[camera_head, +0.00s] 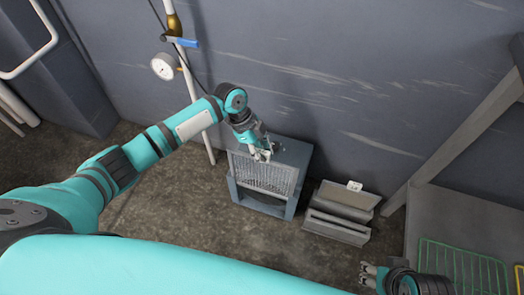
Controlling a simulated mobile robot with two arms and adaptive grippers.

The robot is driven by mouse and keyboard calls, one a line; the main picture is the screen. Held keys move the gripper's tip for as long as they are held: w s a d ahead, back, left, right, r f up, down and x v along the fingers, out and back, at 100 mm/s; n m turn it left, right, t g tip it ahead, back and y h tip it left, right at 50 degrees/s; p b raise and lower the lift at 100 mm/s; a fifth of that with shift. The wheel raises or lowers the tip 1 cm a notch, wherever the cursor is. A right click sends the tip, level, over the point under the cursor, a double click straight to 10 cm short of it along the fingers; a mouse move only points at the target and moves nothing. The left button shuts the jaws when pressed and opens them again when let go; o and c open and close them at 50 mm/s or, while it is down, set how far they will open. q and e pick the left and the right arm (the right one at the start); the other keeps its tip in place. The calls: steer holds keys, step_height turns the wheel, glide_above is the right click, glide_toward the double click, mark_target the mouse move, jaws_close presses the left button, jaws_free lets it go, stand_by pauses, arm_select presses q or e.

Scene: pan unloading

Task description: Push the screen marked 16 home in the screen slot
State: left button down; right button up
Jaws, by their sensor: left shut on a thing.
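A light grey perforated screen (265,178) stands at the front of a blue-grey box-like housing (297,155) on the floor. My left gripper (262,155) is at the screen's top edge, shut on it. The screen covers the upper front of the housing, and a dark opening shows below it. I cannot read a number on the screen, nor tell how deep it sits in the slot. My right gripper (369,276) is low at the right, open and empty, away from the housing.
A grey slotted rack (338,228) with a small white tag (355,186) stands right of the housing. A grey table (425,215) holds a green wire rack (465,265). A pipe with a gauge (163,67) runs down the wall behind my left arm.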

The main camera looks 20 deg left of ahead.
arm_select(q)
steer(key=shift+f+b, duration=0.45)
steer(key=shift+f, duration=0.4)
arm_select(e)
steer(key=shift+s, duration=0.15)
arm_select(q)
steer(key=shift+f+b, duration=0.85)
steer(key=shift+f, duration=0.5)
arm_select(e)
steer(key=shift+w+a+r+t+y, duration=0.1)
steer(key=shift+w+a+t, duration=0.2)
steer(key=shift+w, duration=0.4)
steer(key=shift+w+a+f+t+y, duration=0.1)
steer(key=shift+w+t, duration=0.35)
steer(key=shift+w, duration=0.25)
steer(key=shift+w+a+r+t+y, duration=0.1)
steer(key=shift+w+a+t, duration=0.2)
steer(key=shift+w, duration=0.4)
